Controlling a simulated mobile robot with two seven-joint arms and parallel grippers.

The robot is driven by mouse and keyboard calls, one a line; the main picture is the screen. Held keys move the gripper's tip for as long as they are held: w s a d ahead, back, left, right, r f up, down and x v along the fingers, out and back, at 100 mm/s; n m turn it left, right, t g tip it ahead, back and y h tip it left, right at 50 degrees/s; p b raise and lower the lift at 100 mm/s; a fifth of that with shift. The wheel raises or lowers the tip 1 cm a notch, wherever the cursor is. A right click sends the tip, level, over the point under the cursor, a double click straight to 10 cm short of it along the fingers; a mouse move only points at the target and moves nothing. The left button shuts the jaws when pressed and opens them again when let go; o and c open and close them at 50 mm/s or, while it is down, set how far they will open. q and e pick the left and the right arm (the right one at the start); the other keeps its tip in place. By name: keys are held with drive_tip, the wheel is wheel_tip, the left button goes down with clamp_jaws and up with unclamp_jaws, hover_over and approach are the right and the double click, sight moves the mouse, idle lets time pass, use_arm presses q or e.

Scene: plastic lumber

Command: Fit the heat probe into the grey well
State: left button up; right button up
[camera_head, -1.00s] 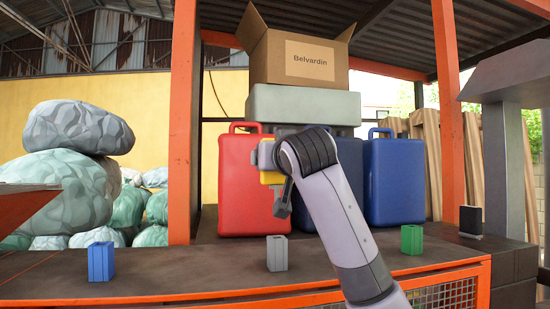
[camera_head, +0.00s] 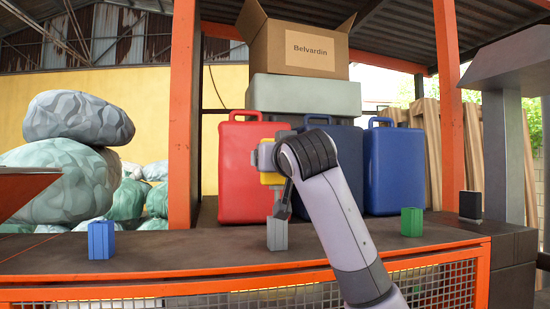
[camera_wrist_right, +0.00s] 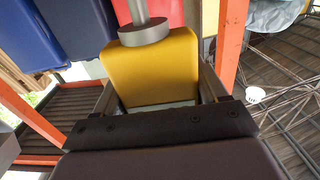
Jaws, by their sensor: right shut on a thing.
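The heat probe has a yellow body (camera_wrist_right: 152,68), a grey collar and a grey rod (camera_wrist_right: 139,10). My right gripper (camera_wrist_right: 156,88) is shut on the yellow body. In the head view my right gripper (camera_head: 266,157) holds the probe (camera_head: 270,179) above the grey well (camera_head: 277,236), rod downward. The grey well is a small block standing on the counter. The rod's lower end is near the well's top, partly hidden by a dark arm part; I cannot tell whether it is inside. My left gripper is out of view.
A blue block (camera_head: 101,240) stands left on the counter (camera_head: 190,245), a green block (camera_head: 411,222) and a black block (camera_head: 470,206) to the right. A red case (camera_head: 236,170) and blue cases (camera_head: 393,170) stand behind. The counter between the blocks is clear.

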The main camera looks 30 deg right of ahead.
sight(279, 184)
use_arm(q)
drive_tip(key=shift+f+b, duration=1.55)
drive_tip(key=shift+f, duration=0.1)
use_arm(e)
drive_tip(key=shift+f, duration=2.3)
drive_tip(key=shift+f, duration=0.15)
drive_tip(key=o, duration=1.2)
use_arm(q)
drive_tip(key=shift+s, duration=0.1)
